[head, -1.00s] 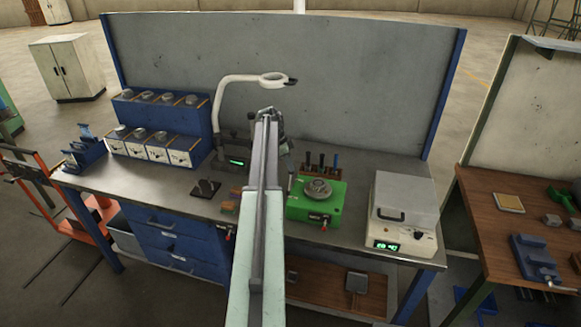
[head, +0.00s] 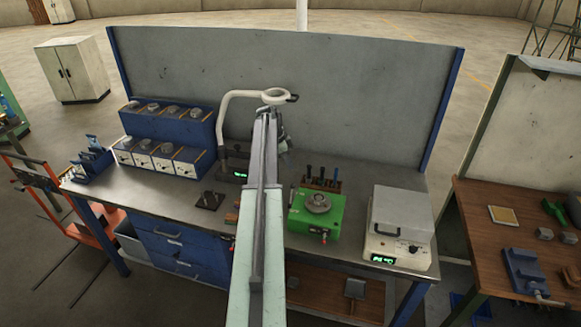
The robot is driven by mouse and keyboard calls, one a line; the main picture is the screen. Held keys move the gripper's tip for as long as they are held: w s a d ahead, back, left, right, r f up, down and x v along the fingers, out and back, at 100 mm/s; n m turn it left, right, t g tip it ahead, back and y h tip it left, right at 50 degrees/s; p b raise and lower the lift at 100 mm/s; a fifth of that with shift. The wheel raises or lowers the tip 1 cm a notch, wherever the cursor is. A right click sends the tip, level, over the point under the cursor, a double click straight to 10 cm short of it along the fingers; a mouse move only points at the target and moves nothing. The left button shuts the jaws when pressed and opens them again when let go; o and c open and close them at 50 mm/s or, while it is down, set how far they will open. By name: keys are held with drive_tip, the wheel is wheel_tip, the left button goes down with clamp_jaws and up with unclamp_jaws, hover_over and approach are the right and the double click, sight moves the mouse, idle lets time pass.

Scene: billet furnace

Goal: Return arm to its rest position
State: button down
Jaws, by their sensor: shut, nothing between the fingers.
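My arm reaches straight forward from the bottom middle of the head view, over the grey workbench (head: 150,203). My gripper (head: 281,133) is at the far end of the arm, just below the ring of the white magnifier lamp (head: 240,96) in the picture. Only a small dark part of it shows past the arm, and its fingertips are not clearly visible. I see nothing held in it. Whether it touches the lamp cannot be told.
A green device (head: 306,218) and a white box with a green display (head: 405,258) stand right of the arm. Blue racks (head: 170,122) stand left. A tall grey panel (head: 350,90) backs the bench. A wooden-topped table (head: 480,225) is at the right.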

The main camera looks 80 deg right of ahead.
drive_tip(key=r, duration=0.1)
drive_tip(key=d+r+p, duration=0.1)
drive_tip(key=w+r, duration=0.1)
drive_tip(key=shift+d+r+p, duration=0.1)
drive_tip(key=shift+d+p, duration=0.15)
drive_tip(key=shift+p, duration=0.05)
